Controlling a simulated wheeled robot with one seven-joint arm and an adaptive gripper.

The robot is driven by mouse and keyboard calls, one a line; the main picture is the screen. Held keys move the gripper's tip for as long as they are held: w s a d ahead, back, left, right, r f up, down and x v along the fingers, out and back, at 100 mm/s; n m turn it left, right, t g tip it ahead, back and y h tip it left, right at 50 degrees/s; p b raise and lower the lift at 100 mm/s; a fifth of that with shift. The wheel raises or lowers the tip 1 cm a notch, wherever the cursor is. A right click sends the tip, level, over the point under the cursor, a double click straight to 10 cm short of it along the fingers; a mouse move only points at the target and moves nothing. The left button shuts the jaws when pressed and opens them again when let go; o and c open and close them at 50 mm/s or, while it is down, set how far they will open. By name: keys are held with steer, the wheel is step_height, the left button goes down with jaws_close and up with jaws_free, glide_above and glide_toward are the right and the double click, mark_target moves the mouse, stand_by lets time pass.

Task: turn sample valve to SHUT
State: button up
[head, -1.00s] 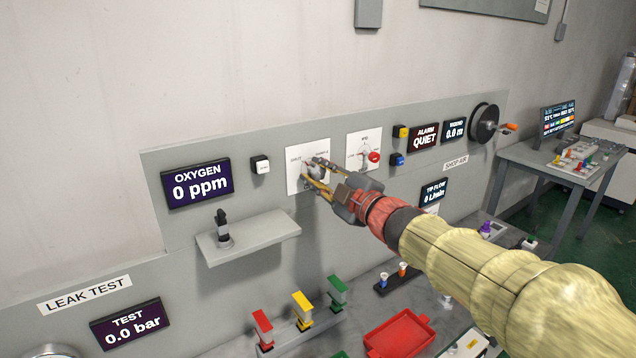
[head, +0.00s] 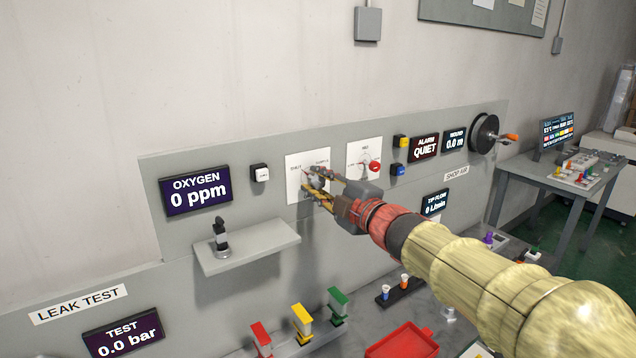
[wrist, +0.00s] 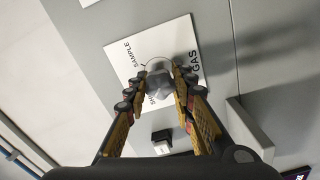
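The sample valve is a small grey knob (wrist: 160,82) on a white square label plate (head: 293,186) on the wall panel. SHUT is printed at the plate's upper left and SAMPLE at its upper right in the head view. My gripper (head: 307,179) is at the plate, one finger above the knob and one below. In the wrist view my gripper's fingertips (wrist: 161,74) flank the knob on both sides, very close to it. I cannot tell whether they press on it. The fingers partly hide the knob, and its pointing direction is unclear.
A second white plate with a red knob (head: 374,166) is just right of my gripper. Yellow (head: 401,141) and blue (head: 398,170) buttons lie beyond it. A grey shelf (head: 262,245) with a small black-handled part (head: 220,235) juts out at lower left.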

steer(key=o, duration=0.5)
steer(key=v, duration=1.2)
